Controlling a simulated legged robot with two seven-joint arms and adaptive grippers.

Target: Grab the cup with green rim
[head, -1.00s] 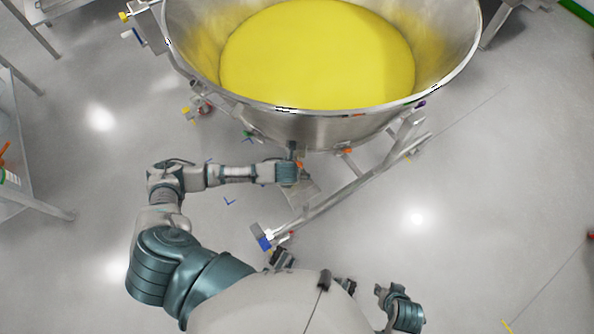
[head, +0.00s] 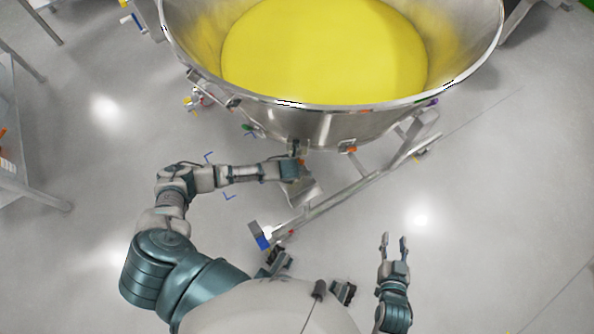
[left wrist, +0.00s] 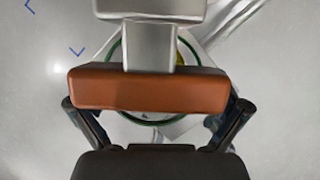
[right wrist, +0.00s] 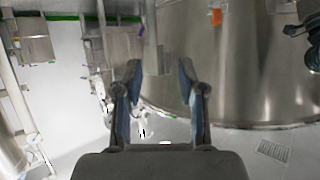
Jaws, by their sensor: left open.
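A round thing with a green rim (left wrist: 137,119), likely the cup, shows in the left wrist view. The brown block (left wrist: 150,90) and its metal bracket hide most of it. My left gripper (left wrist: 157,107) is open, with its dark fingers at either side of the block. I cannot tell whether they touch it. In the head view my left gripper (head: 303,170) is by the vessel's lower front edge, and the cup is not discernible there. My right gripper (head: 394,240) is open and empty over the floor at the lower right; its spread fingers also show in the right wrist view (right wrist: 160,75).
A large steel vessel (head: 330,125) filled with yellow material stands ahead. Its slanted frame bar (head: 350,190) runs beside my left gripper. A metal table (head: 30,190) is at the left edge. The floor on the right is clear.

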